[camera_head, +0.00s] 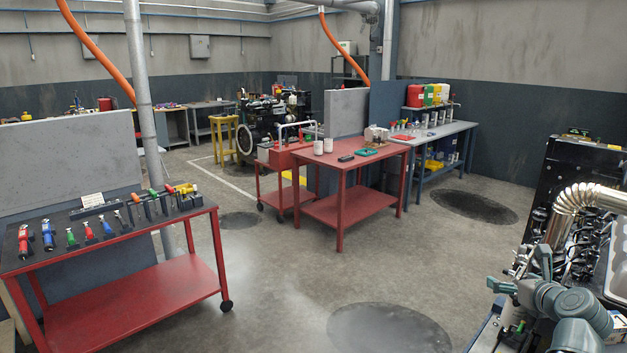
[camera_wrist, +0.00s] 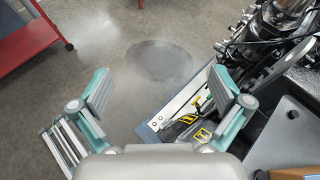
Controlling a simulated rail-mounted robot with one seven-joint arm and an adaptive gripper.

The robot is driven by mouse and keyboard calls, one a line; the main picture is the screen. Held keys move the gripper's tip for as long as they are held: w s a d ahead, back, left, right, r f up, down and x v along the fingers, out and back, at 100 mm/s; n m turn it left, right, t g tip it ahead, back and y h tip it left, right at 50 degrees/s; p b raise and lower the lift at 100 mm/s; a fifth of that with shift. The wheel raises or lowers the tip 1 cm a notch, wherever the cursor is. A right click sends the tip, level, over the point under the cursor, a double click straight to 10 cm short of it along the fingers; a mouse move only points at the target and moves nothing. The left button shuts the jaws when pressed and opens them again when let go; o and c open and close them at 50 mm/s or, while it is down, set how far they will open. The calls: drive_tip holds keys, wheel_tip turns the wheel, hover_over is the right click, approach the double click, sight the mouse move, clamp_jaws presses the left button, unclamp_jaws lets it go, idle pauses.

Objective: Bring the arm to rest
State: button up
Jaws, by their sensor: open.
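My gripper (camera_wrist: 158,98) shows in the wrist view with its two grey-padded, teal fingers spread wide apart and nothing between them. It hangs over the floor beside the blue-edged bench of an engine. In the head view my arm reaches in at the bottom right, and the gripper end (camera_head: 507,287) is beside the engine (camera_head: 588,235). The exact gap between the gripper and the engine cannot be told.
A red tool cart (camera_head: 150,290) stands at the left. A red table (camera_head: 345,165) and a blue bench (camera_head: 440,135) stand farther back. A shiny exhaust pipe (camera_head: 575,200) rises close to my arm. The middle floor is clear, with dark stains.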

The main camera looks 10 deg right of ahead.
drive_tip(key=s+a+f+n+g+y, duration=0.1)
drive_tip(key=a+f+n+g, duration=0.15)
drive_tip(key=f+n, duration=0.6)
drive_tip(key=s+a+f+n+g, duration=0.1)
drive_tip(key=f+n+g, duration=0.2)
drive_tip(key=f+n, duration=0.6)
drive_tip(key=s+a+f+n+g+y+b, duration=0.1)
drive_tip(key=s+a+f+n+g, duration=0.2)
drive_tip(key=f, duration=0.5)
drive_tip(key=s+a+f+n+g, duration=0.1)
drive_tip(key=a+f+n, duration=0.2)
drive_tip(key=a+f, duration=0.4)
drive_tip(key=s+a+f+n+g+y+b, duration=0.1)
drive_tip(key=s+a+f+n+g, duration=0.15)
drive_tip(key=f, duration=0.65)
drive_tip(key=s+a+f+n+g+b, duration=0.1)
drive_tip(key=s+a+f+n+g, duration=0.3)
drive_tip(key=s+a+f, duration=0.6)
drive_tip(key=s+a+f+n+g+h, duration=0.1)
drive_tip(key=s+a+f+n+g, duration=0.3)
drive_tip(key=s+a+f+n, duration=0.3)
drive_tip(key=s+a+f, duration=0.3)
drive_tip(key=s+f, duration=0.4)
drive_tip(key=s, duration=0.3)
drive_tip(key=shift+b, duration=0.35)
drive_tip(key=shift+a, duration=0.1)
